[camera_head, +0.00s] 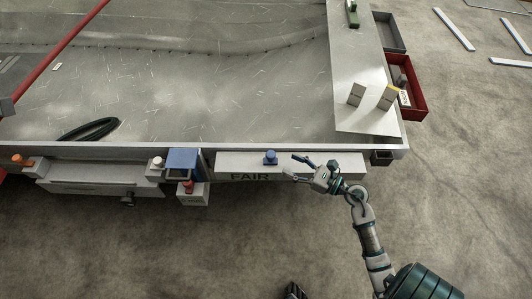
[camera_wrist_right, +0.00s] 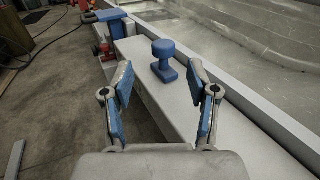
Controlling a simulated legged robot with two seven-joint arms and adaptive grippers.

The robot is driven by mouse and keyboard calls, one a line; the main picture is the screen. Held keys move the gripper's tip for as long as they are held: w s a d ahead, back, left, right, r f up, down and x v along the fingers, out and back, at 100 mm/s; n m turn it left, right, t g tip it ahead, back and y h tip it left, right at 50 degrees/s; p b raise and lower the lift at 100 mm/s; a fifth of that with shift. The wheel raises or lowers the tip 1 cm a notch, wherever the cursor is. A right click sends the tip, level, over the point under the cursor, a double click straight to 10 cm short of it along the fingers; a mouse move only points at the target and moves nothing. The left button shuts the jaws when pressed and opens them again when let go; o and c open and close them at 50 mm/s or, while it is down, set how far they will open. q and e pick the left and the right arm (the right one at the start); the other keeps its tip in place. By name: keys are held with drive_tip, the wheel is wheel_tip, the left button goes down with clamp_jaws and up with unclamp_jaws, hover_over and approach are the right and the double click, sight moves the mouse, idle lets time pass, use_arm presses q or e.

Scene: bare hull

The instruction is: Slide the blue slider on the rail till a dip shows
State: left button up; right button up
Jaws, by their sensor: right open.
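The blue slider (camera_head: 270,157) is a small knob on a pale rail (camera_head: 225,162) marked "FAIR" along the hull's near edge. In the right wrist view the slider (camera_wrist_right: 164,60) stands upright on the rail (camera_wrist_right: 150,85), beyond the fingertips and roughly between them. My right gripper (camera_head: 297,168) is open and empty, to the right of the slider and apart from it. Its two blue-padded fingers (camera_wrist_right: 160,80) are spread in the wrist view. I see no clear dip.
A blue block (camera_head: 182,160) and a red knob (camera_head: 188,186) stand left of the rail. The metal hull (camera_head: 220,80) lies behind, with two small blocks (camera_head: 372,95) on a pale plate. A red bin (camera_head: 412,95) hangs at right.

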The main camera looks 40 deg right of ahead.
sight(272, 153)
drive_tip(key=x, duration=0.5)
drive_tip(key=d+b+x, duration=0.1)
drive_tip(key=x, duration=0.1)
drive_tip(key=shift+w+a+f, duration=0.15)
drive_tip(key=shift+w+f, duration=0.1)
drive_tip(key=shift+w, duration=0.15)
drive_tip(key=shift+w+a+r, duration=0.2)
drive_tip(key=shift+w+a, duration=0.25)
drive_tip(key=shift+a, duration=0.05)
drive_tip(key=shift+s+d+f, duration=0.1)
drive_tip(key=shift+d, duration=0.2)
clamp_jaws()
